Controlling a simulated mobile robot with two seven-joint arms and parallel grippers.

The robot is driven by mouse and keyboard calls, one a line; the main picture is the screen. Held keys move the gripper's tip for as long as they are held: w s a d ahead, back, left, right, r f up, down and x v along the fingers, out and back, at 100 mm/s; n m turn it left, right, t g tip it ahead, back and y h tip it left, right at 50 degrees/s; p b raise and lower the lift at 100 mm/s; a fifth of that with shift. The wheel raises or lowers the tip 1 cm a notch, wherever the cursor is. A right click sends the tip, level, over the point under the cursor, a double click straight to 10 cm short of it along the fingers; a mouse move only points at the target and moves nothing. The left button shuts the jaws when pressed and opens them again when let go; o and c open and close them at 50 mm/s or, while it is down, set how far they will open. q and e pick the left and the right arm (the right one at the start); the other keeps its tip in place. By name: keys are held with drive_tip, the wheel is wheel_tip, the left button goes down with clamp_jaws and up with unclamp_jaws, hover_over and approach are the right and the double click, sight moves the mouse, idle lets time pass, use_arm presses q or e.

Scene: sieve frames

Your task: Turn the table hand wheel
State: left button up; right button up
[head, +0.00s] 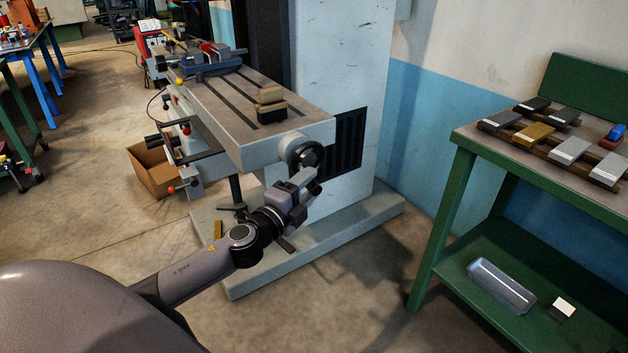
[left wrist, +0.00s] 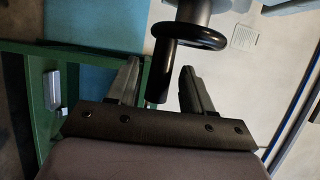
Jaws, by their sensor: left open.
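The table hand wheel (head: 306,152) is a dark round wheel on the end of the grey machine table (head: 205,100). In the left wrist view it shows as a black ring (left wrist: 188,38) on a shaft, with a dark cylindrical handle (left wrist: 161,72) sticking out towards me. My left gripper (head: 307,182) is just below and in front of the wheel. In the left wrist view its two fingers are apart, with the handle showing between them. I see a gap on each side of the handle. My right gripper is in neither view.
A green workbench (head: 452,195) with metal blocks stands on the right. A cardboard box (head: 152,172) is on the floor at left. The machine's base (head: 335,240) juts out below my arm.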

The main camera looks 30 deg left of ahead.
sight(312, 165)
use_arm(q)
drive_tip(key=shift+w, duration=1.5)
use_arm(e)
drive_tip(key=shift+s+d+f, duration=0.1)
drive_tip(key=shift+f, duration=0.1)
